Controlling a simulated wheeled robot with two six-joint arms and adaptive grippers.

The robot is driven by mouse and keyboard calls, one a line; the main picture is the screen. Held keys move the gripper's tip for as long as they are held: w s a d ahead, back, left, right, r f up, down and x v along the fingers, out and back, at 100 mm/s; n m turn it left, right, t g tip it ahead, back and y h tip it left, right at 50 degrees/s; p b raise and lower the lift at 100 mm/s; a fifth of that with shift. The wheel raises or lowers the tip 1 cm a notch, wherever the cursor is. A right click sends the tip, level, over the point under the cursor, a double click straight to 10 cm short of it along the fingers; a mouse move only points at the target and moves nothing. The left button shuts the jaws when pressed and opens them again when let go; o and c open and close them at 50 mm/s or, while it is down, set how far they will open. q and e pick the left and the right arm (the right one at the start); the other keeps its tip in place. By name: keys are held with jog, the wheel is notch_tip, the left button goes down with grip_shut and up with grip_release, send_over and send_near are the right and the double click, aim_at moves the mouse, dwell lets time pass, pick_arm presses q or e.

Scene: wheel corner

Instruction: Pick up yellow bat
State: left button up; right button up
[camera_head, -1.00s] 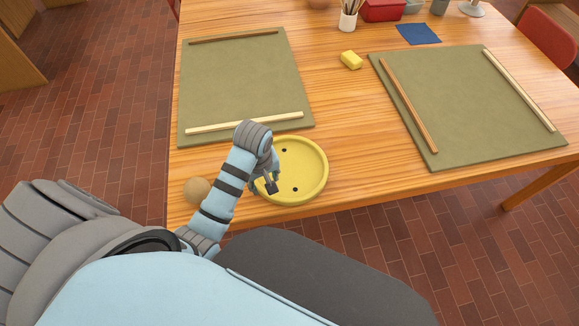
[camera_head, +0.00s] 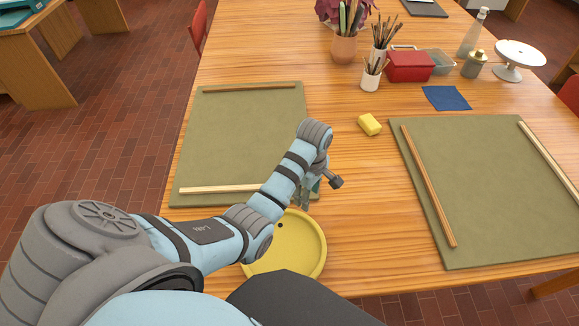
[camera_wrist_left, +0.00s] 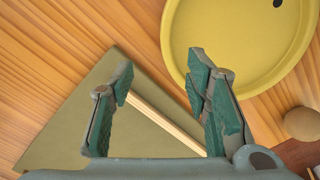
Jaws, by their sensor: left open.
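The yellow bat (camera_head: 297,250) is a round, shallow, rimmed disc lying flat near the table's front edge in the head view. Dark holes show in it, and my left arm covers part of it. It also shows at the top right of the left wrist view (camera_wrist_left: 232,38). My left gripper (camera_head: 320,188) is above the table by the bat's far side in the head view. In the left wrist view its two fingers (camera_wrist_left: 158,80) are spread with nothing between them, and one fingertip overlaps the bat's rim in the picture. My right gripper is not in view.
Green boards with wooden strips lie left (camera_head: 240,140) and right (camera_head: 490,190). A yellow block (camera_head: 369,125) sits between them. A brown ball (camera_wrist_left: 303,123) is near the bat. A red box (camera_head: 410,67) and brush cups stand at the back.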

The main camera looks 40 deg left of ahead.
pick_arm(q)
jog(key=b, duration=0.1)
send_over(307, 217)
jog(key=s, duration=0.1)
jog(key=f, duration=0.2)
jog(key=a+f, duration=0.1)
jog(key=f, duration=0.1)
jog(key=shift+s+f, duration=0.2)
jog(key=shift+f, duration=0.05)
jog(key=f, duration=0.1)
jog(key=w+f+b, duration=0.1)
jog(key=f, duration=0.1)
jog(key=d+f, duration=0.1)
jog(key=f, duration=0.1)
jog(key=shift+w+f+b, duration=0.15)
jog(key=shift+b, duration=0.15)
jog(key=shift+f, duration=0.3)
jog(key=shift+r, duration=0.2)
jog(key=shift+s+r, duration=0.1)
jog(key=shift+s, duration=0.15)
jog(key=c, duration=0.3)
jog(key=shift+c, duration=1.4)
grip_shut()
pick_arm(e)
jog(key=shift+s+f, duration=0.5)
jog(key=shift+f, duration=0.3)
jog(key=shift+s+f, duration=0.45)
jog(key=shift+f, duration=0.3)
